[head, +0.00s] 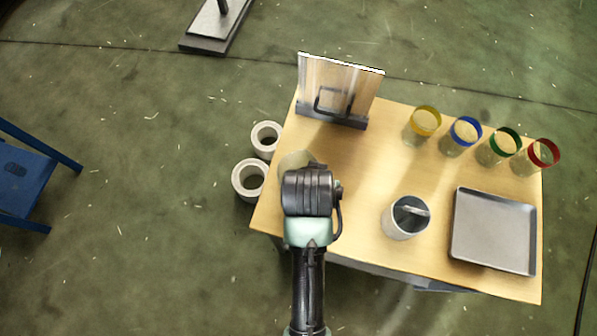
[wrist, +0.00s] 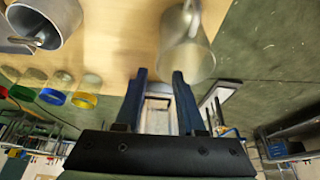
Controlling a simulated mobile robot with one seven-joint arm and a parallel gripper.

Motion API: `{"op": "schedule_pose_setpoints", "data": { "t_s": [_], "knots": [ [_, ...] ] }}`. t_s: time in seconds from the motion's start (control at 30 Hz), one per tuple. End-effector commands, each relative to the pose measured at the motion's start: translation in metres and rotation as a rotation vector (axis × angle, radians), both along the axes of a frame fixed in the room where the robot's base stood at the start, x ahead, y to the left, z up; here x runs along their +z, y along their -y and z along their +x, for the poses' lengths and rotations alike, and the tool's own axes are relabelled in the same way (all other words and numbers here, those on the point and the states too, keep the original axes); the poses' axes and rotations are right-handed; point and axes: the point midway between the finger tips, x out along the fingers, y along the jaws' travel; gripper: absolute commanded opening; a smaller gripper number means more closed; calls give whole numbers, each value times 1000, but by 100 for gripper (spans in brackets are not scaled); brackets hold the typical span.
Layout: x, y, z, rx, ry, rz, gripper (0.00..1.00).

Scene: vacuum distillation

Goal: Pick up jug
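A pale, see-through jug (head: 294,159) stands on the wooden table (head: 355,165) near its left edge. My arm hides most of it in the head view. In the wrist view the jug (wrist: 190,58) is at the top, right of centre, with a greyish upright part that may be its handle. My gripper (wrist: 158,74) is open, with two blue-black fingers apart and nothing between them. The right fingertip overlaps the jug's lower edge in the picture; I cannot tell if they touch. My arm hides the gripper in the head view.
A grey cylindrical container (head: 404,217) with a rod-like piece in it stands right of my arm, beside a metal tray (head: 494,230). Several colour-rimmed glasses, including a yellow one (head: 425,121), line the back right. An upright panel (head: 338,90) stands at the back left.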

Motion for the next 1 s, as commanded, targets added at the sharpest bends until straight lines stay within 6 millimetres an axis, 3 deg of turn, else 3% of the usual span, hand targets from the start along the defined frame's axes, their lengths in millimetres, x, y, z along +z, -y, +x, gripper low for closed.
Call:
{"op": "schedule_pose_setpoints", "data": {
  "t_s": [0.2,0.47,0.8,1.0],
  "knots": [
    [-27,3,12,0,2,0,38],
    [-39,5,17,1,2,0,38],
    [-74,9,32,3,4,0,38],
    [-80,10,34,2,6,0,38]
  ]
}}
